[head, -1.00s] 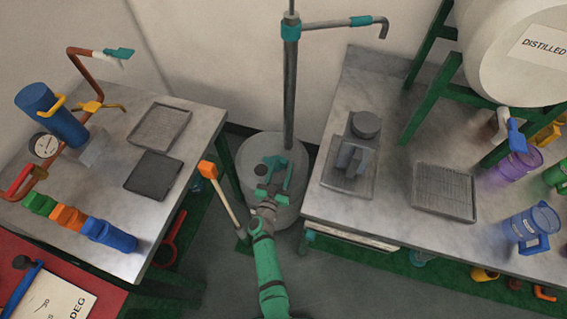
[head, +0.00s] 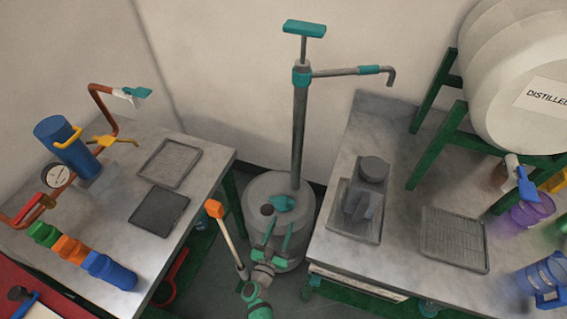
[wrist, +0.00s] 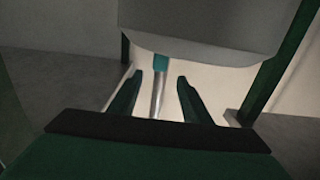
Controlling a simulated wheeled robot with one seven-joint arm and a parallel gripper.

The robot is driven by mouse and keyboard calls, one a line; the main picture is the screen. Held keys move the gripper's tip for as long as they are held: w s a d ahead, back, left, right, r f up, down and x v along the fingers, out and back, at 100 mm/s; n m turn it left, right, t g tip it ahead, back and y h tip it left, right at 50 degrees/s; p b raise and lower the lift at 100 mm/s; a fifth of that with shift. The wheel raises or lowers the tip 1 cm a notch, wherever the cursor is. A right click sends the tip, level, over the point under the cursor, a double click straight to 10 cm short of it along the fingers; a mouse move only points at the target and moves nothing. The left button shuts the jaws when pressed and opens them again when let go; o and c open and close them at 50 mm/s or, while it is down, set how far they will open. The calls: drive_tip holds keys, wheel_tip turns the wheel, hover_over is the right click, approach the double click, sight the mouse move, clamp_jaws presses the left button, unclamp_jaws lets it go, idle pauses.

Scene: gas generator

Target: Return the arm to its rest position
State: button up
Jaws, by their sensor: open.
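My gripper (head: 279,237) shows in the lower middle of the head view, its two green fingers apart and nothing between them. It appears in front of a grey drum (head: 303,208) with a tall pump. In the wrist view my gripper (wrist: 158,88) also has its fingers spread. A pale pipe with a teal band (wrist: 159,85) shows in the background between them. I cannot tell how far it is from the fingers.
The pump's teal handle (head: 305,29) and side spout (head: 345,72) rise behind. A left bench (head: 200,205) holds a gauge, bottles and trays. A right bench (head: 395,205) holds a scale-like device and a rack. An orange-tipped stick (head: 213,208) stands left of the drum.

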drive_tip(key=shift+s+d, duration=0.15)
drive_tip(key=shift+s, duration=0.25)
drive_tip(key=s+r+n+y, duration=0.1)
drive_tip(key=s+r, duration=0.6)
drive_tip(key=s, duration=0.4)
drive_tip(key=s+d+r+n+g+y, duration=0.1)
drive_tip(key=s+r+y, duration=0.1)
drive_tip(key=s+r, duration=0.6)
drive_tip(key=s+d+r+n+y, duration=0.1)
drive_tip(key=s+r, duration=0.7)
drive_tip(key=s, duration=0.8)
drive_tip(key=shift+d+g+y, duration=0.25)
drive_tip(key=shift+g+y, duration=0.15)
drive_tip(key=shift+y, duration=0.2)
